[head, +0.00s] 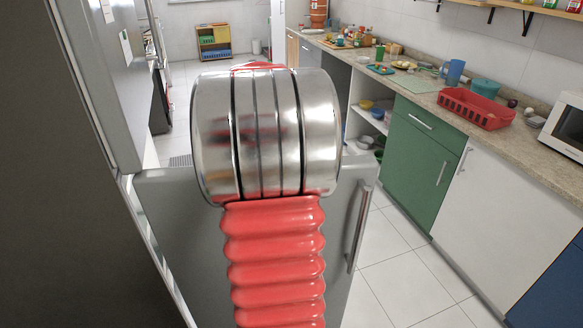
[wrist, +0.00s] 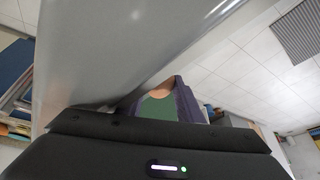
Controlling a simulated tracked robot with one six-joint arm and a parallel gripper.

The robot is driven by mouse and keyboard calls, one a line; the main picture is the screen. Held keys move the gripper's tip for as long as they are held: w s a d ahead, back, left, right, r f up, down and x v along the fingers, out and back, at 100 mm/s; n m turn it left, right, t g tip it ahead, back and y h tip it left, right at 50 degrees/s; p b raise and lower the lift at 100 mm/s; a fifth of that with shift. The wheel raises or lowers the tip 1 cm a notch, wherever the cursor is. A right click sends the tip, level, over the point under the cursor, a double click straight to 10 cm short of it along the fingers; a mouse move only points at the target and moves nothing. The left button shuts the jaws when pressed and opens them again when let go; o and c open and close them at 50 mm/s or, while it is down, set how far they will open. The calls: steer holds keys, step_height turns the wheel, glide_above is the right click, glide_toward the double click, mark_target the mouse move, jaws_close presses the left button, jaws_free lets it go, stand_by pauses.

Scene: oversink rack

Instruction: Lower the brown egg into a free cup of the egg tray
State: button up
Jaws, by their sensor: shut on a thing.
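In the wrist view my gripper (wrist: 163,98) shows beyond its dark housing. It is shut on the brown egg (wrist: 161,91), of which only a small tan part shows between the fingers. A green surface shows just below the tan part; I cannot tell what it belongs to. In the head view my own arm fills the middle and hides my gripper and the egg. I cannot make out the egg tray or its cups in either view.
A grey fridge door (head: 170,235) with a handle (head: 359,228) stands open behind my arm. The tall fridge body (head: 95,70) is at the left. Green (head: 415,155) and white cabinets line the right, with a red basket (head: 476,107) on the counter. Floor between is clear.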

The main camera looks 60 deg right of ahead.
steer(key=f, duration=0.2)
steer(key=a+f, duration=0.1)
steer(key=shift+s+y, duration=0.25)
steer(key=shift+y, duration=0.05)
steer(key=o, duration=0.7)
steer(key=shift+o, duration=0.3)
steer(key=d+v, duration=0.1)
steer(key=v, duration=1.5)
steer(key=shift+w+r, duration=0.2)
steer(key=shift+r, duration=0.05)
